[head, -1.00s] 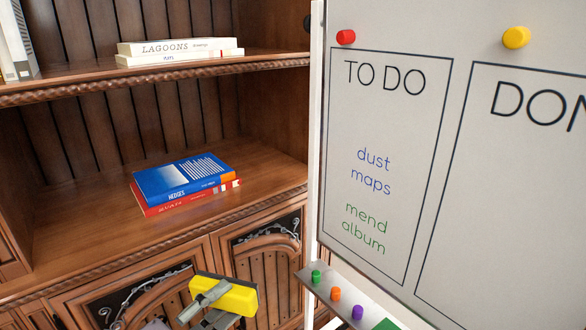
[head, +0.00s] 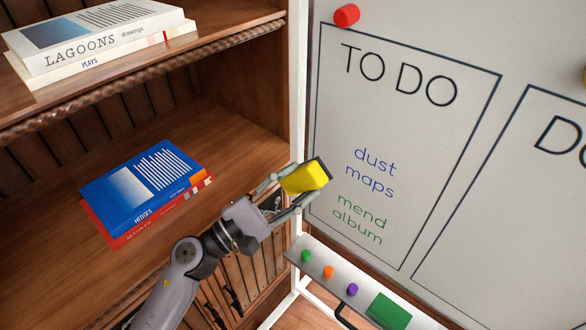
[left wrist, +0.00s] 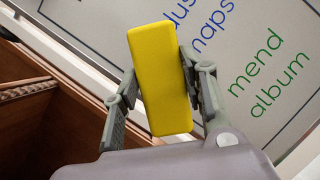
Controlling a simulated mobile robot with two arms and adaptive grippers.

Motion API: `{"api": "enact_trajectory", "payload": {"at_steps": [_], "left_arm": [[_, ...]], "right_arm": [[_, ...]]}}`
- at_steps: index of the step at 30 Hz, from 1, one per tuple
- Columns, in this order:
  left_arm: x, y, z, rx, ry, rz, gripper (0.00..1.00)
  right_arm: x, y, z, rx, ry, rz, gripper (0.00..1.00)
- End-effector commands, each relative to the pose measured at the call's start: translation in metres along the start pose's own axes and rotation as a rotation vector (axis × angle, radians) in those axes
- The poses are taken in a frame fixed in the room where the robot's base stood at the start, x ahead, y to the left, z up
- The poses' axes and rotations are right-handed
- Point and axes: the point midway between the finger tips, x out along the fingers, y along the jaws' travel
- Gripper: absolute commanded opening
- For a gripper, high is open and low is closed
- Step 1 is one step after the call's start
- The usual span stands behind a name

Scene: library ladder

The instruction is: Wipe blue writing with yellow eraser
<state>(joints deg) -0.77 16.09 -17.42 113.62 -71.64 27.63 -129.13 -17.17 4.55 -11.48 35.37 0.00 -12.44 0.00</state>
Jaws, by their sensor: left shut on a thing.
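The blue writing "dust maps" (head: 372,172) is on the whiteboard (head: 440,190) in the TO DO box, above green writing "mend album" (head: 360,218). My left gripper (head: 287,192) is shut on the yellow eraser (head: 305,177), which has a dark face toward the board. The eraser is just left of the blue writing in the head view; I cannot tell whether it touches the board. In the left wrist view the eraser (left wrist: 160,80) sits between the fingers and hides part of the blue writing (left wrist: 205,25). My right gripper is not in view.
A tray (head: 320,262) below the board holds a green, an orange and a purple round piece and a green block (head: 388,311). A red magnet (head: 346,15) is at the board's top. The bookshelf (head: 215,140) with books (head: 145,185) stands to the left.

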Motion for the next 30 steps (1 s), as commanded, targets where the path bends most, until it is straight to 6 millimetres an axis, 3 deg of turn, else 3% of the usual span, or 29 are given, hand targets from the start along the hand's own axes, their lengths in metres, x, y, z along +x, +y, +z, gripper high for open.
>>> {"api": "enact_trajectory", "payload": {"at_steps": [15,30], "left_arm": [[0.044,0.001,-0.018,0.002,0.000,0.002,0.17],[0.051,0.000,-0.021,0.003,0.001,0.001,0.17]], "right_arm": [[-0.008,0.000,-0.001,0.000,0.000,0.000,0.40],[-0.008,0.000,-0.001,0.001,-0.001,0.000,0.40]]}}
